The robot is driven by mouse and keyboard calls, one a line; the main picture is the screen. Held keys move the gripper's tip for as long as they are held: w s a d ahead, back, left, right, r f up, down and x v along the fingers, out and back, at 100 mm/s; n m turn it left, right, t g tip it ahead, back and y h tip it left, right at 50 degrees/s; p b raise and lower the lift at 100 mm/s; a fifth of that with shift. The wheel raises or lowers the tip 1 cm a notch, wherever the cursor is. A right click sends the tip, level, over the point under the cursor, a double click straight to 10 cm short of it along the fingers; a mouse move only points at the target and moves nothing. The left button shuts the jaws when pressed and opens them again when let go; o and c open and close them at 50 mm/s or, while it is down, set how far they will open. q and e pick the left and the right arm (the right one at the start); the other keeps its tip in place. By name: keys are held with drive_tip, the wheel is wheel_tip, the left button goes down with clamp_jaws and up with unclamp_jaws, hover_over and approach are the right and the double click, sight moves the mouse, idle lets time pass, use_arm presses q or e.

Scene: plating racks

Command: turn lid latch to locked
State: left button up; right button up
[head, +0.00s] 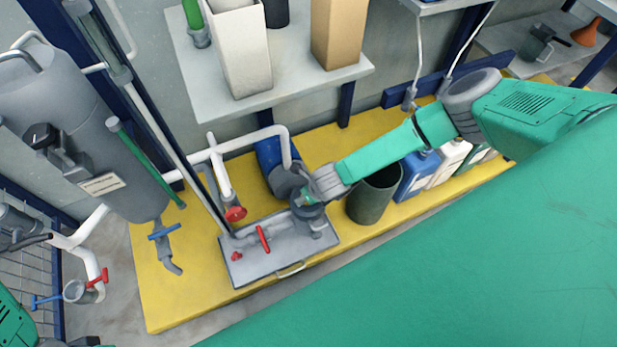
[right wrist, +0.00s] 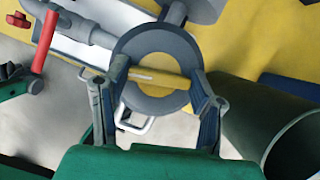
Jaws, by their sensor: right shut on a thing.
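The grey lid (head: 270,262) lies on the yellow platform, with red handles and pipe fittings on it. My right gripper (head: 308,203) reaches down to a round grey latch at the lid's upper right. In the right wrist view my right gripper (right wrist: 155,83) has one finger on each side of this round grey latch (right wrist: 153,103), which carries a yellow bar (right wrist: 160,75) across it. The fingers are closed on its sides. In the head view the gripper largely hides the latch. No left gripper fingers can be made out.
A dark green bin (head: 374,195) stands just right of the gripper, with blue and white jugs (head: 415,175) beyond. A white pipe (head: 225,150) bends over a blue drum behind the lid. A shelf (head: 290,95) overhangs the back.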

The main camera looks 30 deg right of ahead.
drive_tip(key=shift+w+r+m+h, duration=0.15)
drive_tip(key=shift+m+h, duration=0.35)
drive_tip(key=shift+m, duration=0.8)
drive_tip(key=shift+d, duration=0.1)
drive_tip(key=o, duration=1.2)
drive_tip(key=shift+c, duration=0.2)
drive_tip(key=v, duration=1.1)
drive_tip(key=shift+r, duration=0.3)
